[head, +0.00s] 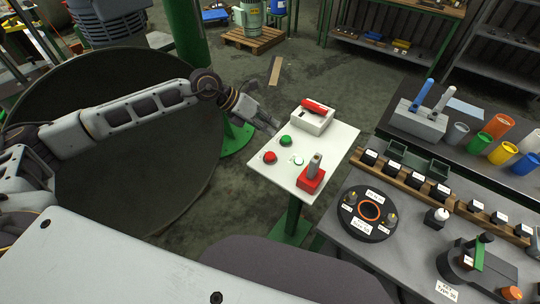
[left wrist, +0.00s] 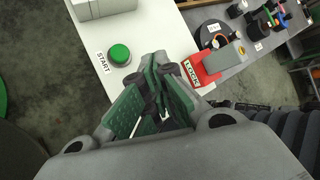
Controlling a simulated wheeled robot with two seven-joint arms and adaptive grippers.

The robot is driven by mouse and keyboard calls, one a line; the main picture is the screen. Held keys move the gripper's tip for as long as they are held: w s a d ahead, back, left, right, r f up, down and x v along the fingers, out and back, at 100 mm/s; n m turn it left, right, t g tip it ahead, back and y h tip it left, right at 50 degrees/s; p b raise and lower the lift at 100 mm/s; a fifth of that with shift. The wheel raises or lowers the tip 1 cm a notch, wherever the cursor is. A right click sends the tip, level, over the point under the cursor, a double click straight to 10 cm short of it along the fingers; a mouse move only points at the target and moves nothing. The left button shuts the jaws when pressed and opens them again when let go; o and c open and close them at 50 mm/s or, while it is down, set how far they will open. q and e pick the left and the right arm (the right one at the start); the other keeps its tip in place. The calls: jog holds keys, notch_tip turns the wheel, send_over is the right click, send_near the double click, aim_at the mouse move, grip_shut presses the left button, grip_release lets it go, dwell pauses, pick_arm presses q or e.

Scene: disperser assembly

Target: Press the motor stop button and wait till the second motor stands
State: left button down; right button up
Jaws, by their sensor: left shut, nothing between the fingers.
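The white panel (head: 335,150) on a green post carries a red button (head: 269,157) at its left edge and a green button (head: 286,140) behind it. In the left wrist view the green button (left wrist: 119,54) has a START label. The red button cannot be made out there. My left gripper (head: 274,128) is shut and empty, above the panel's left rear edge, beyond the green button in the head view. Its closed fingers show in the left wrist view (left wrist: 162,85). My right gripper is out of view. I cannot tell whether any motor is turning.
A red block (head: 311,180) with a grey lever stands at the panel's front right. A white box (head: 312,118) with a red handle stands at its back. A bench (head: 345,235) with a round dark fixture is to the right. A large dark disc (head: 120,190) lies left.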

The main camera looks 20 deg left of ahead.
aim_at(270, 153)
pick_arm(q)
jog(key=shift+f+b, duration=0.9)
jog(key=shift+f, duration=1.1)
jog(key=shift+f+b, duration=0.35)
jog(key=shift+f, duration=0.65)
jog(key=shift+f+b, duration=0.7)
jog(key=shift+f, duration=0.2)
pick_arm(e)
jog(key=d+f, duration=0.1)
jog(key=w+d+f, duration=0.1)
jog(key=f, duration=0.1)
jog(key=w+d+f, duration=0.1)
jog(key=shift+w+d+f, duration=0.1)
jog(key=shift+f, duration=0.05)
